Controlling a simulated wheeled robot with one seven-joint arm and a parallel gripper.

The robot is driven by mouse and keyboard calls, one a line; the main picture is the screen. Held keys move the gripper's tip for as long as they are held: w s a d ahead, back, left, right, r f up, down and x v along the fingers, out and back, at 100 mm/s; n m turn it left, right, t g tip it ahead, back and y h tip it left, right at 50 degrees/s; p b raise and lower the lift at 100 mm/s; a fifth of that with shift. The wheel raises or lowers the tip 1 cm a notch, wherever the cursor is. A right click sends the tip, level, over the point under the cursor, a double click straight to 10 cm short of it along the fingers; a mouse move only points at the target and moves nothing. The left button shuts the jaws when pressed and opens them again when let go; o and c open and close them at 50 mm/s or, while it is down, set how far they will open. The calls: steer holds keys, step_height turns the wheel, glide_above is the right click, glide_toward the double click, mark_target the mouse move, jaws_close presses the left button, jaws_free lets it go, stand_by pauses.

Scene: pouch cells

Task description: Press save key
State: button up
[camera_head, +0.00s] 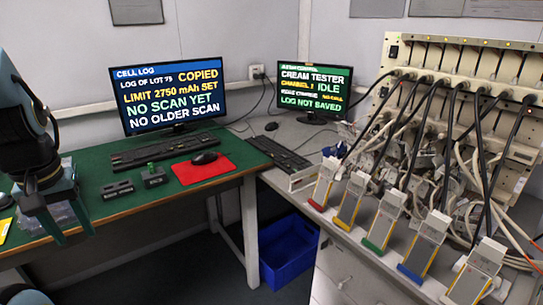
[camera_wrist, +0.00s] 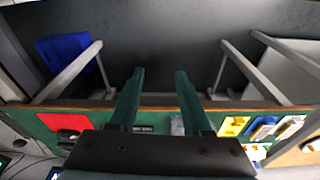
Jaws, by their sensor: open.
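Two small dark key blocks stand on the green desk left of the red mouse mat. One block (camera_head: 154,177) has a green button on top; the other block (camera_head: 118,189) is plain dark and sits nearer the desk's front. Their labels are too small to read, so I cannot tell which is the save key. My gripper (camera_head: 62,232) hangs at the left of the desk, apart from both blocks, with its fingers pointing down. In the wrist view my gripper (camera_wrist: 155,80) is open and empty between two teal fingers. The right monitor (camera_head: 315,89) reads "LOG NOT SAVED".
The left monitor (camera_head: 172,95) reads "NO SCAN YET". A keyboard (camera_head: 170,152) and a mouse (camera_head: 204,158) on the red mat (camera_head: 203,169) lie nearby. Cabled testers (camera_head: 353,200) crowd the right bench. A blue bin (camera_head: 287,250) is on the floor.

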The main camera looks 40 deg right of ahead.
jaws_close()
stand_by(1.5)
